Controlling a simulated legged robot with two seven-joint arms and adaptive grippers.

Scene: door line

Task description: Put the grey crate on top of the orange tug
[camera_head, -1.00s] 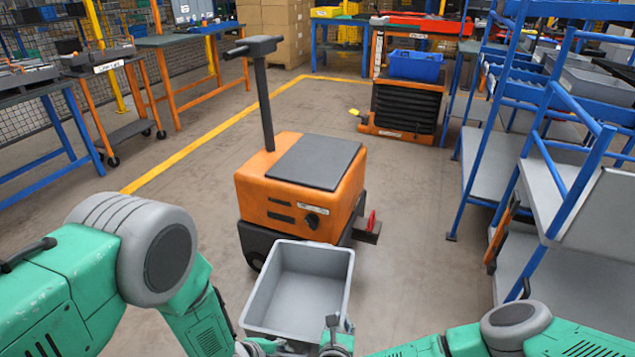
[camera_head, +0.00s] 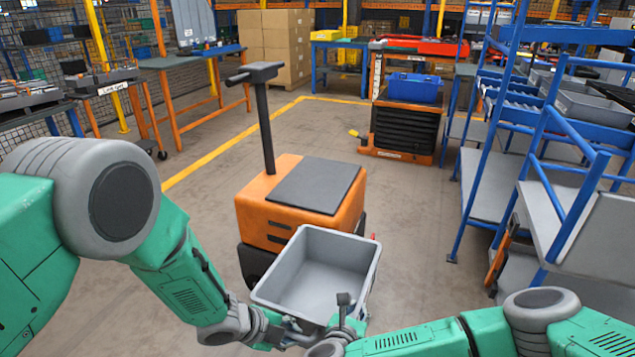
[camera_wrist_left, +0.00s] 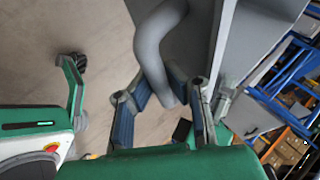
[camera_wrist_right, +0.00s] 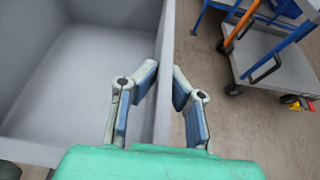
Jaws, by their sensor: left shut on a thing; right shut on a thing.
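The grey crate (camera_head: 318,270) is empty and open at the top. In the head view it is in front of the orange tug (camera_head: 268,215) and covers its lower right front. The tug has a flat dark top plate (camera_head: 313,184), which is bare, and an upright black handle. My left gripper (camera_head: 288,332) is shut at the crate's near side. The left wrist view shows its fingers (camera_wrist_left: 163,105) by a grey curved piece and the crate's wall. My right gripper (camera_head: 345,318) is shut on the crate's near right wall; its fingers (camera_wrist_right: 166,88) straddle that wall in the right wrist view.
A blue-railed rack (camera_head: 560,170) with grey shelves stands at the right. A black and orange lift unit (camera_head: 404,130) with a blue bin (camera_head: 415,88) stands behind the tug. Workbenches (camera_head: 205,58) line the back left. The floor around the tug is mostly clear.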

